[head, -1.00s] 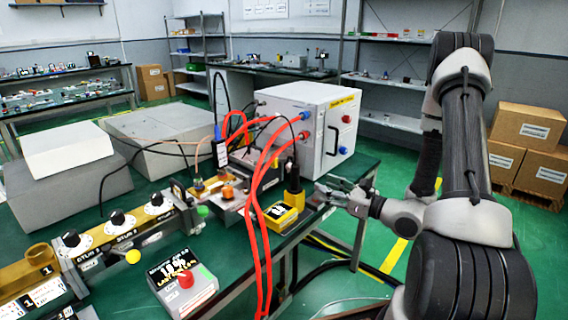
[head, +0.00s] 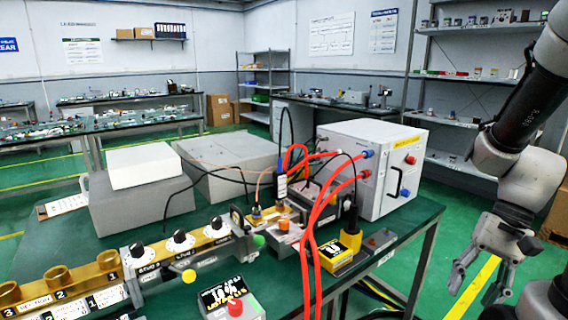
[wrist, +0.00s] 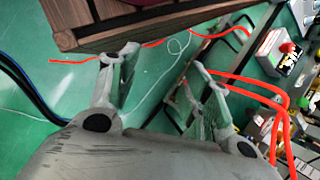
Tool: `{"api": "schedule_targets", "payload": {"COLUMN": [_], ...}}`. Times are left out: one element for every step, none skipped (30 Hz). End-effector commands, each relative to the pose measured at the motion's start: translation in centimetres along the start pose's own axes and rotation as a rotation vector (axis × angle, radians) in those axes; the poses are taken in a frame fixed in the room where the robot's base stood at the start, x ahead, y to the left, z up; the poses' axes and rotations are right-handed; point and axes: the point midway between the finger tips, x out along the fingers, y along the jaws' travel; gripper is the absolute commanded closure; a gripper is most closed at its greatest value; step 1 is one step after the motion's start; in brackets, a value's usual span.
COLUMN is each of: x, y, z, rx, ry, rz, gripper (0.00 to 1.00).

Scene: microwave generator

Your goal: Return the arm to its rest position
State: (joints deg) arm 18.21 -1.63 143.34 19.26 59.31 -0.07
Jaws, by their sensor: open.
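My gripper (head: 482,278) hangs at the right of the head view, beyond the right edge of the green bench and apart from it. Its fingers point down and are spread, with nothing between them. In the wrist view my gripper (wrist: 160,70) is open and empty, with green floor behind the fingers. My grey and black arm comes down from the upper right of the head view.
The green bench (head: 405,245) carries a white box (head: 375,150), a yellow-black device (head: 340,250), red cables (head: 311,215) and a red-button box (head: 232,300). In the wrist view a brown wooden object (wrist: 130,15) is close to the fingers. Green floor lies right of the bench.

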Motion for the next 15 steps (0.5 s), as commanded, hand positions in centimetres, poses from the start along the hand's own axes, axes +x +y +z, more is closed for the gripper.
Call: {"api": "schedule_targets", "payload": {"x": [-1.8, -2.9, -4.3, -5.4, -6.4, -7.8, -8.7, -9.6, -10.5, -11.2, -11.7, -12.2, -12.5, -12.9, -13.2], "y": [0.3, 0.5, 0.7, 0.7, 0.7, 0.6, 0.4, 0.3, -0.1, -0.3, -0.7, -1.1, -1.4, -1.7, -2.0], "z": [-0.1, -0.2, -0.2, -0.2, -0.1, 0.1, 0.4, 0.7, 1.2, 1.6, 2.0, 2.5, 2.9, 3.2, 3.6], "rx": [-0.085, -0.131, -0.191, -0.235, -0.275, -0.326, -0.362, -0.393, -0.431, -0.455, -0.476, -0.499, -0.515, -0.53, -0.547], "ry": [0.09, 0.138, 0.205, 0.253, 0.3, 0.361, 0.405, 0.445, 0.493, 0.526, 0.556, 0.591, 0.615, 0.635, 0.657], "rz": [0.056, 0.089, 0.13, 0.158, 0.183, 0.211, 0.228, 0.241, 0.25, 0.253, 0.249, 0.24, 0.233, 0.227, 0.22], "gripper": [0.51, 0.51, 0.51, 0.51, 0.51, 0.51, 0.51, 0.51, 0.51, 0.51, 0.51, 0.51, 0.51, 0.51, 0.51]}}
